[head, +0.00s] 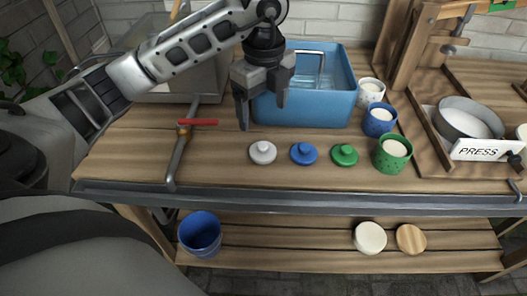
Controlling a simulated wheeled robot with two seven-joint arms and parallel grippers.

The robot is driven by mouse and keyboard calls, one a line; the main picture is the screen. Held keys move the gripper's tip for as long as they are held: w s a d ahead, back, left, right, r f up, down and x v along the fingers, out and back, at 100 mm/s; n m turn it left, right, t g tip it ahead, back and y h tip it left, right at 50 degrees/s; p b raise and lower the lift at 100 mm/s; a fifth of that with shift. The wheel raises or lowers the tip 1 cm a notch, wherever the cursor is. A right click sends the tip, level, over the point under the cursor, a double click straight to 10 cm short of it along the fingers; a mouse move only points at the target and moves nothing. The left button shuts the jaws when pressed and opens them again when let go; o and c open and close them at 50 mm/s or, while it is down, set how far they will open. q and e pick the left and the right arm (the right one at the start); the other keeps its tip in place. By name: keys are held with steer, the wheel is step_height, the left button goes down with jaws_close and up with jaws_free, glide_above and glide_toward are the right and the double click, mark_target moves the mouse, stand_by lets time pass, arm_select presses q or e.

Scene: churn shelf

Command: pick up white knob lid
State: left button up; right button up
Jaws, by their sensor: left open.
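The white knob lid (262,152) lies on the wooden bench top, at the left end of a row of three lids. A blue knob lid (304,153) and a green knob lid (344,154) lie to its right. My left gripper (262,112) is open and empty, its fingers pointing down. It hangs above and behind the white lid, in front of the blue basin, apart from the lid. My right gripper is not in view.
A blue basin (330,100) stands behind the lids. White (371,92), blue (380,121) and green (391,155) cups stand to the right. A red-handled tap (197,122) is at left. A metal gutter (300,198) edges the bench front.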

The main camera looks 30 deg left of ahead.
arm_select(q)
glide_above(263, 145)
steer(key=f, duration=0.4)
steer(key=shift+w+f, duration=0.25)
steer(key=shift+f, duration=0.1)
steer(key=shift+s+f+p, duration=0.15)
steer(key=shift+f+p, duration=0.1)
steer(key=shift+f, duration=1.1)
steer(key=shift+s+f+p, duration=0.15)
steer(key=shift+f+p, duration=0.1)
steer(key=shift+f, duration=1.1)
steer(key=c, duration=1.1)
